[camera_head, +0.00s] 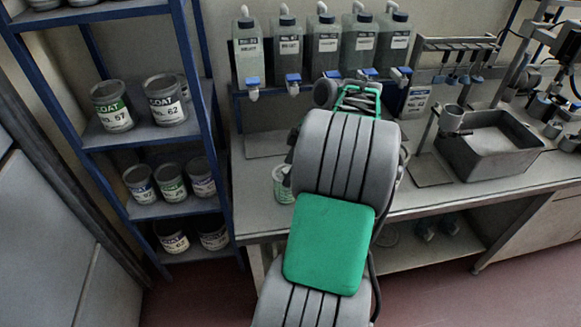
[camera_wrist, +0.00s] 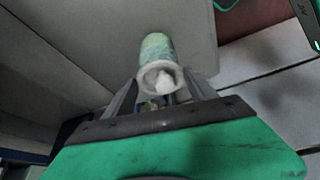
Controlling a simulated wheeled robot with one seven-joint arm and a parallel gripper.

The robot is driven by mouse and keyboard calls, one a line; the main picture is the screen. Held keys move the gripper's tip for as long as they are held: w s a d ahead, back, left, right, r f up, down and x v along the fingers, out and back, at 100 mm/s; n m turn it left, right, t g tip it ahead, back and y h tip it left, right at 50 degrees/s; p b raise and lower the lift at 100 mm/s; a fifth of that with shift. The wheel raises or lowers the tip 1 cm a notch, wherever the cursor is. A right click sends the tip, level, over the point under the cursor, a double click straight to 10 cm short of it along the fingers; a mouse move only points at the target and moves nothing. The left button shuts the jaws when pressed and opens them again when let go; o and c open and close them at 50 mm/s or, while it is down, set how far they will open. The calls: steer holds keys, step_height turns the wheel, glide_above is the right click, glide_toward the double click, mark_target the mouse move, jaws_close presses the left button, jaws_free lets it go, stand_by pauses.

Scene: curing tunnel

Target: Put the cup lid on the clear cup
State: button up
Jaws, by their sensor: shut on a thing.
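The clear cup (camera_head: 283,186) has green marks and stands near the front edge of the bench, partly hidden by my arm. In the wrist view the cup (camera_wrist: 155,47) shows as a pale green cylinder straight beyond my fingers. A pale round lid with a whitish middle (camera_wrist: 160,78) lies between my fingertips, in line with the cup's near end. My gripper (camera_wrist: 160,84) is shut on the lid. I cannot tell whether the lid touches the cup's rim. My arm hides most of the gripper in the head view.
Several dispenser bottles with blue taps (camera_head: 325,45) hang at the back. A grey basin (camera_head: 490,146) and a rack of small tools stand on the right of the bench. A blue shelf (camera_head: 150,130) with paint cans stands on the left.

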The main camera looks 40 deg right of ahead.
steer(key=o, duration=1.6)
steer(key=shift+r+p, duration=2.95)
steer(key=shift+r, duration=0.6)
